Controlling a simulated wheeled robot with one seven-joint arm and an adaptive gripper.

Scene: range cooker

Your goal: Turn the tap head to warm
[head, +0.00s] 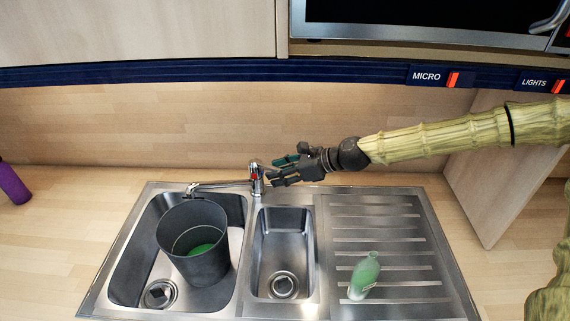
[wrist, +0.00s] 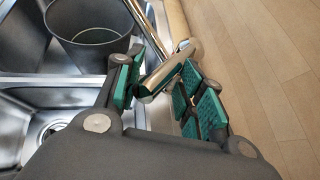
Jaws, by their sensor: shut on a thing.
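The chrome tap (head: 256,180) stands at the back edge of the steel sink, between the large and small basins. Its spout (head: 215,185) points left over the large basin. A small red mark shows on the tap head. My gripper (head: 272,170) reaches in from the right at the height of the tap head. In the wrist view, the tap head (wrist: 165,75) lies between the green-padded fingers of my gripper (wrist: 160,88), and they are shut on it. The fingers hide part of the tap head.
A dark grey bucket (head: 176,243) with something green inside stands in the large basin. The small basin (head: 284,230) is empty. A green-and-white bottle (head: 364,276) is on the drainboard (head: 400,240). A microwave (head: 420,20) hangs above. A purple object (head: 12,183) is at far left.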

